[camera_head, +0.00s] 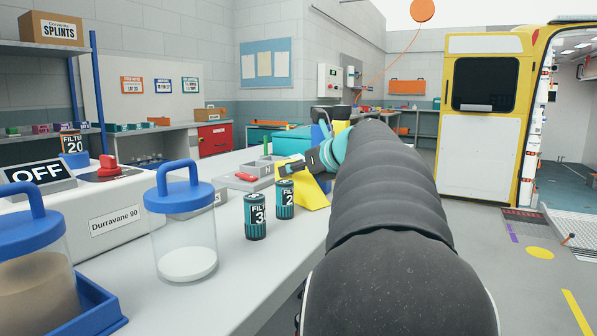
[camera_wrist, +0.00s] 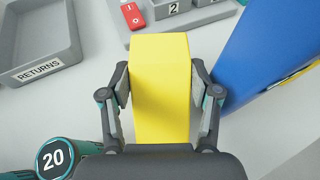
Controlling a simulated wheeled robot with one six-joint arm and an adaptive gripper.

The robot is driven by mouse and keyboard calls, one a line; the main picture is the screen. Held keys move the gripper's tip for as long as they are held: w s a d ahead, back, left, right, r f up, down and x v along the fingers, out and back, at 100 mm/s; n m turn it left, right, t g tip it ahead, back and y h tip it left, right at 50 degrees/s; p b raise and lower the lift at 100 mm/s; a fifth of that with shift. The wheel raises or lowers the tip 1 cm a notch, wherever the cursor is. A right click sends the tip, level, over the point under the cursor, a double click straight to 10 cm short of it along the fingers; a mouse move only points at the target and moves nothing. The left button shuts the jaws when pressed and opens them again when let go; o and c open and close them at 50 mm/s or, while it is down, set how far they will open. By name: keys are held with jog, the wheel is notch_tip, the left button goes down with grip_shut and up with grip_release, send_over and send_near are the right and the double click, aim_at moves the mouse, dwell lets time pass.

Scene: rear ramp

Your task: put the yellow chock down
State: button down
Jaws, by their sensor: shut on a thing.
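The yellow chock (camera_head: 316,196) is a wedge at the right side of the white bench, partly hidden behind a filter can and my arm. In the wrist view the chock (camera_wrist: 160,85) stands between my two fingers, its broad yellow face filling the gap. My gripper (camera_wrist: 160,95) is shut on it, one finger pressed on each side. In the head view my gripper (camera_head: 300,167) shows only partly, at the end of my dark sleeved arm. I cannot tell whether the chock's underside touches the bench.
A grey RETURNS tray (camera_wrist: 70,55) lies left of the chock; a blue object (camera_wrist: 265,50) is close on its right. Beyond is a grey compartment tray (camera_wrist: 185,22) with a red item (camera_wrist: 132,14). Filter cans (camera_head: 255,216) and a blue-lidded jar (camera_head: 186,240) stand nearer on the bench (camera_head: 225,290).

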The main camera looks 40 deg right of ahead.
dwell(0.3)
jog(key=c, duration=0.5)
grip_release()
